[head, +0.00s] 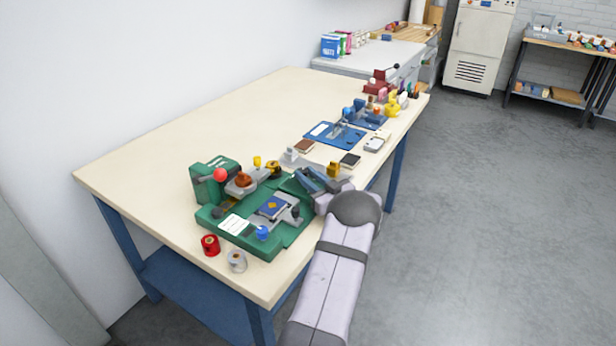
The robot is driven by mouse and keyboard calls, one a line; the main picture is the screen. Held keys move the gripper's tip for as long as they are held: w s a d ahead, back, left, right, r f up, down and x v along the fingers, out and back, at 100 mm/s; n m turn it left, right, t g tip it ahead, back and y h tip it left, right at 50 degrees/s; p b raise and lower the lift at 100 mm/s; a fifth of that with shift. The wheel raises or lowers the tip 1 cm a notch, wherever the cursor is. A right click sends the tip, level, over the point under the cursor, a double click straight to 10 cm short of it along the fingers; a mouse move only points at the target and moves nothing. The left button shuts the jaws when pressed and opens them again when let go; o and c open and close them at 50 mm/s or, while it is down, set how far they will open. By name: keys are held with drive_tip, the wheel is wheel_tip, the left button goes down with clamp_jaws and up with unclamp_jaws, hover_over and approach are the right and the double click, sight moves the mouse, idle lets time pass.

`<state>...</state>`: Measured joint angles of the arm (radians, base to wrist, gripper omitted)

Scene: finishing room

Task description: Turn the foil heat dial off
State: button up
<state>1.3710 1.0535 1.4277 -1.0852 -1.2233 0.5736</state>
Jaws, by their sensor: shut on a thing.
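A green foil press (215,217) stands on the near part of the bench. It has a red ball knob (220,175) on a lever, a brown wooden knob (243,180) and a small blue knob (262,232) at its front. A blue piece (272,207) sits on its grey plate. My gripper (304,179) reaches in from the right to the press's back right side. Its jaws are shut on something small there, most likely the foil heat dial. The jaws hide the dial, so its setting cannot be read.
A red roll (210,245) and a pale roll (237,261) stand at the bench's near edge. A yellow-black roll (273,169) and a yellow piece (333,169) are close to my gripper. The bench's (190,135) left side is clear.

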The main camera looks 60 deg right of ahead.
drive_tip(key=shift+d+f+n+t+y+b, duration=0.1)
drive_tip(key=shift+d+n+t+y+b, duration=0.2)
drive_tip(key=shift+n+y+b, duration=0.45)
drive_tip(key=shift+d+n+t+y+b, duration=0.1)
drive_tip(key=shift+n+t+y+b, duration=0.35)
drive_tip(key=shift+y+b, duration=0.6)
drive_tip(key=shift+d+n+y+b, duration=0.1)
drive_tip(key=shift+n+y+b, duration=0.2)
drive_tip(key=shift+y+b, duration=0.25)
drive_tip(key=n+y+b, duration=0.1)
drive_tip(key=b, duration=0.1)
drive_tip(key=shift+d+y+b, duration=0.15)
drive_tip(key=shift+y+b, duration=0.1)
drive_tip(key=shift+b, duration=0.05)
drive_tip(key=shift+s+r+y+b, duration=0.1)
drive_tip(key=shift+r+y+b, duration=0.15)
drive_tip(key=shift+y+b, duration=0.05)
drive_tip(key=o, duration=1)
drive_tip(key=shift+o, duration=0.2)
drive_tip(key=shift+f, duration=0.1)
drive_tip(key=shift+s, duration=0.1)
